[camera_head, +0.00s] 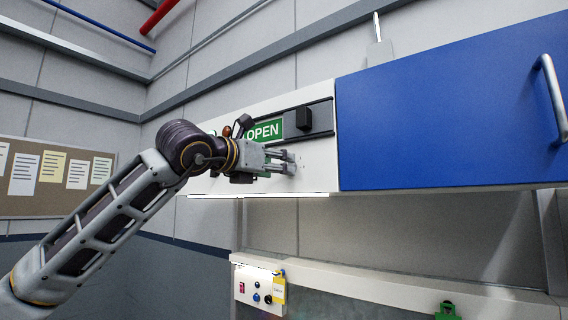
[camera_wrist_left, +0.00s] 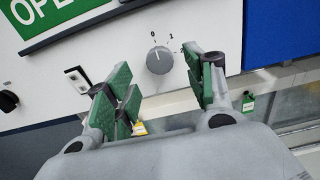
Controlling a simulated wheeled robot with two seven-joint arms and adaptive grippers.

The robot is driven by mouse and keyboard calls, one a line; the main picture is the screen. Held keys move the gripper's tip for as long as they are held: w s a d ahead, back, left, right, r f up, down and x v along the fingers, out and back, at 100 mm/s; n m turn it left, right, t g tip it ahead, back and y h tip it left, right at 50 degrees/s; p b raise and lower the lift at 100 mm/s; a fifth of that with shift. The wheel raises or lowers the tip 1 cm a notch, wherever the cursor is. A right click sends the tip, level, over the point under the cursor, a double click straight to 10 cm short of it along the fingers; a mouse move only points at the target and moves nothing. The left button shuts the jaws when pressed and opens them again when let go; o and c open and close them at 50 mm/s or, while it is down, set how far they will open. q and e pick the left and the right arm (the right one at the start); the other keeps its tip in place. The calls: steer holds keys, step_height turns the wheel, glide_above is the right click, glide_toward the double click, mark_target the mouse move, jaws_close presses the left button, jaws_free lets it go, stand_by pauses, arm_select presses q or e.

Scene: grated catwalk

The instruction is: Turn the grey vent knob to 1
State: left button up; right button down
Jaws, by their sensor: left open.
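The grey vent knob (camera_wrist_left: 159,60) is round and sits on a white panel in the left wrist view. Printed marks fan around its top and right, with 0 above it and 1 to the upper right. A faint line on its face seems to point up toward 0. My left gripper (camera_wrist_left: 158,73) is open, its green-padded fingers on either side of the knob's near side, apart from it as far as I can tell. In the head view my left gripper (camera_head: 288,162) is at the white panel (camera_head: 315,178) and hides the knob.
A green OPEN sign (camera_head: 265,131) and a black sliding handle (camera_head: 304,118) are just above the gripper. A blue cabinet door (camera_head: 450,105) is to the right. A small control box (camera_head: 257,288) with a yellow tag is below.

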arm_select(q)
steer(key=p+x, duration=0.1)
steer(key=x, duration=0.2)
steer(key=shift+w+d, duration=0.2)
steer(key=shift+w, duration=0.05)
arm_select(e)
steer(key=shift+w+d+r, duration=0.25)
steer(key=shift+d+r, duration=0.45)
steer(key=shift+d, duration=0.15)
arm_select(q)
steer(key=shift+c, duration=0.2)
